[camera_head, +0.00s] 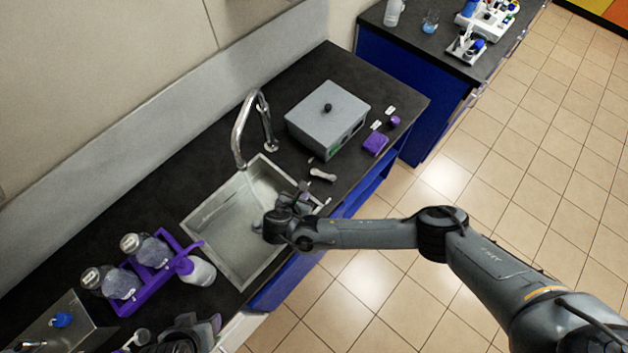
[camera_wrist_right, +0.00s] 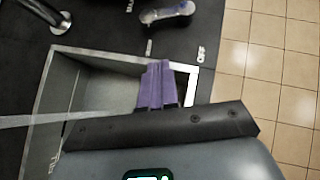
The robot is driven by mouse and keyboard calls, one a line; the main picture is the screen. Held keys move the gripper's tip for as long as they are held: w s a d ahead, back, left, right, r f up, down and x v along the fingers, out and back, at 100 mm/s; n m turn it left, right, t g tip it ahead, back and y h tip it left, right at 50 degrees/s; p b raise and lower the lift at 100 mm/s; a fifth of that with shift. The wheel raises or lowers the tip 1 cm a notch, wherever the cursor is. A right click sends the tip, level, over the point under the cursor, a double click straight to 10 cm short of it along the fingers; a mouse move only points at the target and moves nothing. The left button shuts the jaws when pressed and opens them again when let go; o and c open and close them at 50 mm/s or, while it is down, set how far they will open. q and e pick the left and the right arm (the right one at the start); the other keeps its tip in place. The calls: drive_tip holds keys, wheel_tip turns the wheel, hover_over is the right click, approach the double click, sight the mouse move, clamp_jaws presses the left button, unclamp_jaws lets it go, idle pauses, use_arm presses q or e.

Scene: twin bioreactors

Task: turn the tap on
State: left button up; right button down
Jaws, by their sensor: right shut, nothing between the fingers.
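The chrome tap (camera_head: 237,137) arches over the sink (camera_head: 215,209); its round base also shows in the right wrist view (camera_wrist_right: 60,24). A pale metal lever-like piece (camera_head: 322,174), probably the tap's handle, is on the counter to the right of the sink; it also shows in the right wrist view (camera_wrist_right: 167,13). A pale streak (camera_wrist_right: 40,119) that looks like running water crosses the sink there. My right gripper (camera_head: 304,188) is shut and empty, over the sink's right end, apart from the lever in the picture. My left gripper (camera_head: 213,324) is partly visible at the bottom; its jaws are unclear.
A grey box with a black knob (camera_head: 325,115) stands right of the tap. A purple rack (camera_head: 150,285) with bottles stands left of the sink, a white bottle (camera_head: 197,271) beside it. A purple block (camera_head: 375,143) lies near the counter's right end.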

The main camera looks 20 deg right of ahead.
sight(324, 177)
drive_tip(key=x, duration=0.6)
drive_tip(key=shift+w+d+b, duration=0.1)
drive_tip(key=shift+d+b, duration=0.05)
drive_tip(key=shift+b, duration=0.15)
drive_tip(key=shift+w+d, duration=1.2)
drive_tip(key=shift+w, duration=0.05)
drive_tip(key=shift+d+r, duration=0.1)
